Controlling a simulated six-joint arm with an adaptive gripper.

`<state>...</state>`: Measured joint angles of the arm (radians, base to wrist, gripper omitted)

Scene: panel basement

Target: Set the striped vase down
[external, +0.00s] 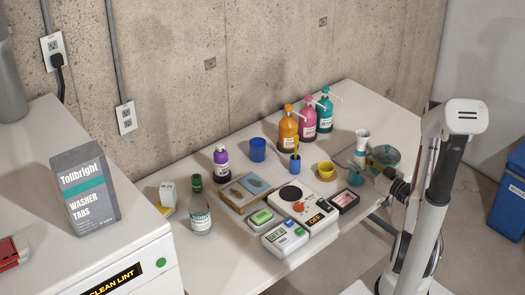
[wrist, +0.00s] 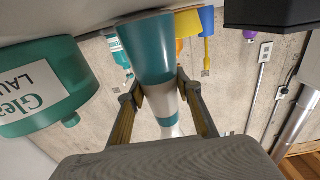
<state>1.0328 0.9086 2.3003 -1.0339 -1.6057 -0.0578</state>
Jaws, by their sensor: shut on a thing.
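The striped vase (external: 362,139) has a white flared mouth and teal and white bands. It is near the right end of the white table in the external view and looks upright there. My gripper (external: 368,168) is shut around the vase from the right. In the wrist view, which is upside down, the vase (wrist: 158,75) sits between the two fingers of my gripper (wrist: 164,97), with its wide teal end toward the tabletop. I cannot tell whether its base touches the table.
A large teal labelled container (wrist: 45,88) is close beside the vase. A yellow cup (external: 326,168) and a dark pink-topped box (external: 345,198) stand to its left. Pump bottles (external: 309,120) line the back. The white table (external: 275,98) has little bare room around the vase.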

